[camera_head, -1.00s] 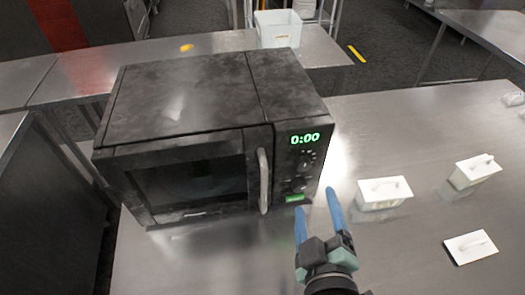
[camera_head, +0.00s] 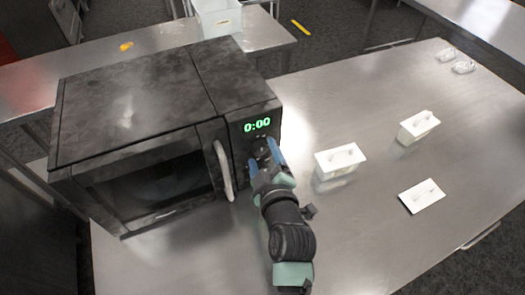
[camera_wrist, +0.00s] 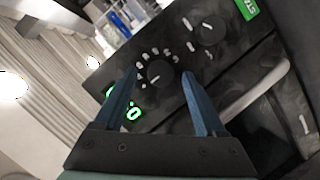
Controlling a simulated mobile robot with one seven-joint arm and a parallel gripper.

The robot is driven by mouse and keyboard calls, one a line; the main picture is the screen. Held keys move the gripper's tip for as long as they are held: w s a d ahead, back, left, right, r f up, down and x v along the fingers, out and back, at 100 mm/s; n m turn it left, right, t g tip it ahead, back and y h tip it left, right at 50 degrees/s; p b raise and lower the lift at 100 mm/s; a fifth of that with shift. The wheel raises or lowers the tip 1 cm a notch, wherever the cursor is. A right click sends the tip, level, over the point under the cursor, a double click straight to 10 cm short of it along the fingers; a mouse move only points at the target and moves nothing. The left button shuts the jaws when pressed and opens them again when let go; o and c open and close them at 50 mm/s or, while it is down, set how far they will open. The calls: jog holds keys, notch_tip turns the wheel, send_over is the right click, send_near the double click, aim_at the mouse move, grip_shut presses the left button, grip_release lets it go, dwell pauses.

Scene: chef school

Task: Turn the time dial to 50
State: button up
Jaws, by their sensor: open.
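The black microwave (camera_head: 140,95) stands on the steel table, its green display (camera_head: 256,125) reading 0:00. My gripper (camera_head: 265,160) is open at the control panel, below the display, with blue fingers. In the wrist view the gripper (camera_wrist: 158,74) has its fingertips on either side of the round dial (camera_wrist: 158,72) nearer the display, which has pale marks around it. I cannot tell whether the fingers touch it. A second dial (camera_wrist: 209,30) lies farther along, toward the green start button (camera_wrist: 246,8). In the head view my gripper hides much of the lower panel.
The microwave door handle (camera_head: 224,170) is just left of my gripper. White lidded containers (camera_head: 340,160) (camera_head: 418,127) and a white lid (camera_head: 421,196) are on the table to the right. The table front right is clear.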

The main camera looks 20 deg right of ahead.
jog(key=shift+w+f, duration=0.1)
jog(key=shift+w, duration=0.25)
grip_shut()
